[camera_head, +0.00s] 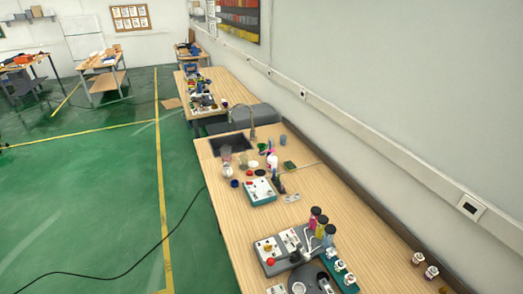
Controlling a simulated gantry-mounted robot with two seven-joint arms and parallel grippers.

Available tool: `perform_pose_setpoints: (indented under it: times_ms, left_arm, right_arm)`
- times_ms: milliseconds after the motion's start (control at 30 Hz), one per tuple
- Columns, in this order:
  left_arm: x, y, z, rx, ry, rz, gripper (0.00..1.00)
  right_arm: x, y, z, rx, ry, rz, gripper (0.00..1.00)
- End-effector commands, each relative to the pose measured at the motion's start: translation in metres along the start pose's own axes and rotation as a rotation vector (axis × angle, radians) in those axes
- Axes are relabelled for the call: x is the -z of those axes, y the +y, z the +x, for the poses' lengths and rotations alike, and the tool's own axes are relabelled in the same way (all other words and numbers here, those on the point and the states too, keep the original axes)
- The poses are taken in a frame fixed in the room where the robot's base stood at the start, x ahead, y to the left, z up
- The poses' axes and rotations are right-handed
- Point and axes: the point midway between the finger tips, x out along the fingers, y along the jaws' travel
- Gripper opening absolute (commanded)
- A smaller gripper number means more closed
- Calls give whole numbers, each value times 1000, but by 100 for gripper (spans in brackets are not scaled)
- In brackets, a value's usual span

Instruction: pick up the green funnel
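A small green item (262,147) stands on the wooden bench near the sink, just right of the tap. It may be the green funnel, but it is too small to tell its shape surely. A flat dark green item (290,165) lies to its right and nearer; it looks like a pad or sponge. Neither of my grippers is in the head view.
The long wooden bench (229,208) holds a sink (236,143) with a tap, a pink-and-white bottle (272,160), a teal-and-white device (259,191), a grey dispensing machine (297,250) and several coloured bottles (322,228). A wall bounds the right side; green floor (100,220) lies open at left.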

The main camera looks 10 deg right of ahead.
Motion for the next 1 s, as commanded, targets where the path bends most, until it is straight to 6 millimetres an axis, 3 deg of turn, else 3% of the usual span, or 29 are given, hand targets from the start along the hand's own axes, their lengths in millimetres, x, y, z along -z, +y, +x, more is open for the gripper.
perform_pose_setpoints:
  times_ms: [400,800,1000]
  left_arm:
    - [0,0,0,0,0,0,43]
    - [0,0,0,0,0,0,100]
    - [0,0,0,0,0,0,100]
  right_arm:
    - [0,0,0,0,0,0,43]
    - [0,0,0,0,0,0,43]
    - [0,0,0,0,0,0,43]
